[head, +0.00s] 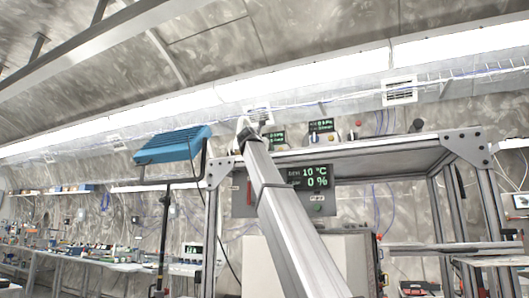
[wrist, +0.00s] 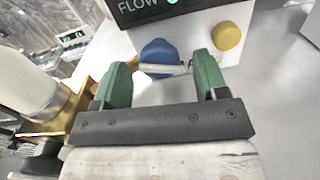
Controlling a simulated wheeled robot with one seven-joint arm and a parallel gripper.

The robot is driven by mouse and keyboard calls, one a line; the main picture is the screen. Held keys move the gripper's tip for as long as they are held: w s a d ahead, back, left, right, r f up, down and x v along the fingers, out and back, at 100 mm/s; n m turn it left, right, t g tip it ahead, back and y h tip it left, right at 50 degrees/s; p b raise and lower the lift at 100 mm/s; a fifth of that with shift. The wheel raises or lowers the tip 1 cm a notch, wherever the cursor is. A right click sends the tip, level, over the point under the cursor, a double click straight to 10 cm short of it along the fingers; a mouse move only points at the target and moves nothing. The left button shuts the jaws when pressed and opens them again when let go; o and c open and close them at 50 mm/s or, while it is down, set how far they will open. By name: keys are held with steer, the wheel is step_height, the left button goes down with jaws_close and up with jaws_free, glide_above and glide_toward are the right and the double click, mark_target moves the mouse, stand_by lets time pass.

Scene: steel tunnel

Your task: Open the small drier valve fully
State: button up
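In the wrist view a rounded blue knob (wrist: 158,52) with a pale bar-like lever (wrist: 165,69) across its lower side sits on a white box face. I cannot tell for certain that it is the small drier valve. My gripper (wrist: 163,72) has two green fingers set apart, one on each side of the lever. The right finger is very close to the lever's right end; contact cannot be told. In the head view my gripper (head: 249,124) is small and up at the shelf top, and its fingers are not clear there.
A yellow knob (wrist: 227,36) is right of the fingers, under a dark display (wrist: 170,8) reading FLOW. A brass fitting (wrist: 66,112) with a pale cylinder (wrist: 25,85) stands close on the left.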

steer(key=c, duration=0.9)
steer(key=shift+c, duration=0.2)
steer(key=shift+n, duration=0.3)
steer(key=n, duration=0.3)
steer(key=shift+n, duration=2)
steer(key=o, duration=0.9)
steer(key=shift+o, duration=0.2)
steer(key=shift+s, duration=0.1)
